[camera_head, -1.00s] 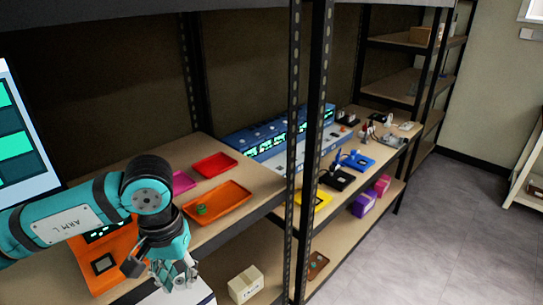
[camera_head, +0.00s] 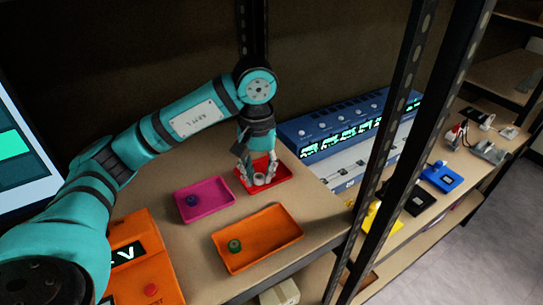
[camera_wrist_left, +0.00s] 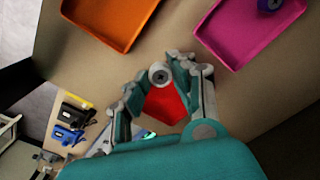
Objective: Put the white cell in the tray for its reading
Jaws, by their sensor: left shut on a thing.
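My left gripper (camera_head: 260,180) is shut on the white cell (camera_head: 259,180), a small pale cylinder with a dark centre. It is over the near part of the red tray (camera_head: 284,172). In the left wrist view, the cell (camera_wrist_left: 159,75) sits between the fingertips and red tray (camera_wrist_left: 165,105) shows between the fingers. I cannot tell whether the cell touches the tray. The magenta tray (camera_head: 218,205) holds a purple cell (camera_head: 191,201). The orange tray (camera_head: 285,235) holds a green cell (camera_head: 234,246). My right gripper is out of view.
An orange device (camera_head: 160,270) with a display and red button stands at the lower left. A blue instrument row (camera_head: 330,125) with green displays is behind the red tray. Black rack posts (camera_head: 395,130) rise at right. Bare shelf (camera_head: 325,210) lies right of the orange tray.

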